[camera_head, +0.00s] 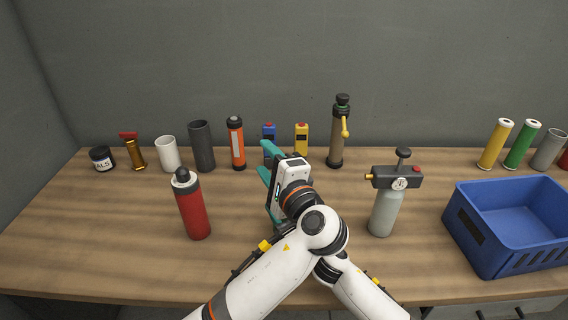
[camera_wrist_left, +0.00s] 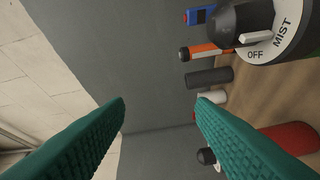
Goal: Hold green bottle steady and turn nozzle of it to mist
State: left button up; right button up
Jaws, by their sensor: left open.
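A black nozzle (camera_wrist_left: 245,20) with a white dial (camera_wrist_left: 272,48) marked OFF and MIST is close to the camera in the left wrist view, at upper right. A small white pointer shows near both words; its exact setting is unclear. No green bottle body shows clearly there; in the head view my left arm may hide it. My right gripper is not seen.
A red bottle (camera_head: 192,207) stands left of my gripper. A grey bottle (camera_head: 384,213) with a black top and gauge stands right. A blue crate (camera_head: 470,237) is at far right. Several cylinders and an orange flashlight (camera_head: 237,146) line the back. The front left table is clear.

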pick_arm(q)
jog(key=s+d+f+n+t+h, duration=0.1)
jog(key=s+d+f+n+h, duration=0.2)
jog(key=n, duration=0.5)
jog(key=s+d+f+n+t+h, duration=0.1)
jog(key=s+f+n+h, duration=0.1)
jog(key=n+h, duration=0.35)
jog(key=shift+n+y, duration=0.65)
jog(key=shift+n, duration=0.3)
jog(key=w, duration=0.7)
jog(key=w+a, duration=0.1)
jog(key=w, duration=0.3)
jog(key=shift+w+f, duration=0.2)
jog(key=shift+w, duration=0.05)
jog(key=shift+c, duration=0.5)
